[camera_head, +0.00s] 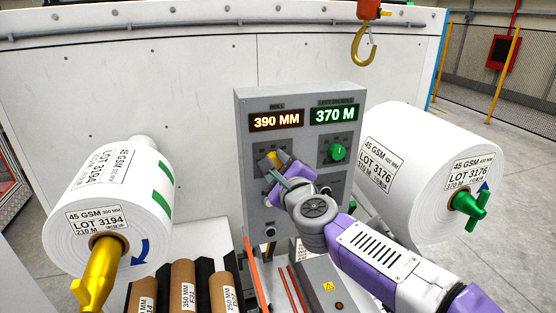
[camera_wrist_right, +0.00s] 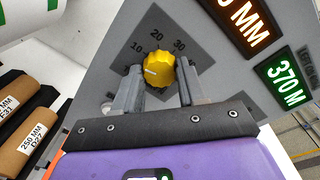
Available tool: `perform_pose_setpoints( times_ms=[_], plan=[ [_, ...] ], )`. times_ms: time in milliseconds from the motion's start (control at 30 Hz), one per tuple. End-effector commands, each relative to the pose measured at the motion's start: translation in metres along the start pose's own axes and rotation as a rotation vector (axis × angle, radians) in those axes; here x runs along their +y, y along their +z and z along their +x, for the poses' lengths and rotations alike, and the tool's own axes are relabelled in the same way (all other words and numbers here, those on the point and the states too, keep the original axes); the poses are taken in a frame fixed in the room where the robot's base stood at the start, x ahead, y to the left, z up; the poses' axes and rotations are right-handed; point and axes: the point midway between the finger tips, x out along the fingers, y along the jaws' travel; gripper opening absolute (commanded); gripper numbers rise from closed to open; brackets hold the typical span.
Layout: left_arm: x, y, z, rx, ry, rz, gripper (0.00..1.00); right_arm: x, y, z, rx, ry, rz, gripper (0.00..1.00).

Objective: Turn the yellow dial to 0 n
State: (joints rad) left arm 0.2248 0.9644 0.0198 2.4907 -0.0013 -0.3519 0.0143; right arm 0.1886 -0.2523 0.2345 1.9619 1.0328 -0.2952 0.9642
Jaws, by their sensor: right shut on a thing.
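The yellow dial (camera_wrist_right: 159,68) sits on a dark scale plate on the grey control panel (camera_head: 243,130). In the right wrist view the numbers 10, 20 and 30 show around it, and a pale mark on its face points toward the left. The 0 mark cannot be made out. My right gripper (camera_wrist_right: 157,82) is shut on the dial, one finger on each side. In the head view the dial (camera_head: 273,157) is partly hidden by my right gripper (camera_head: 279,172). My left gripper is not in view.
The panel displays read 390 MM (camera_head: 276,121) and 370 M (camera_head: 334,114). A green knob (camera_head: 337,152) is right of the dial. A yellow hook (camera_head: 362,45) hangs above; brown cores (camera_head: 184,285) lie below.

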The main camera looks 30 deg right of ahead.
Motion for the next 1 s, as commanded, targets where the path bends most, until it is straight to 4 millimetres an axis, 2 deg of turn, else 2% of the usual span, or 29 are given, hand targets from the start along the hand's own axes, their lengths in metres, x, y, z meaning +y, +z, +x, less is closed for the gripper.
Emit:
perform_pose_setpoints(
  times_ms=[200,500,1000],
  plan=[
    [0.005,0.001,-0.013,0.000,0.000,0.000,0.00,0.000,0.001,0.000,0.012,0.000,-0.196,0.10],
    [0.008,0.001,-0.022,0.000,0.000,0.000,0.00,0.001,0.001,0.000,0.023,-0.002,-0.399,0.10],
    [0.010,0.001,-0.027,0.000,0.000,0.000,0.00,0.001,0.000,0.000,0.030,-0.005,-0.515,0.10]
  ],
)
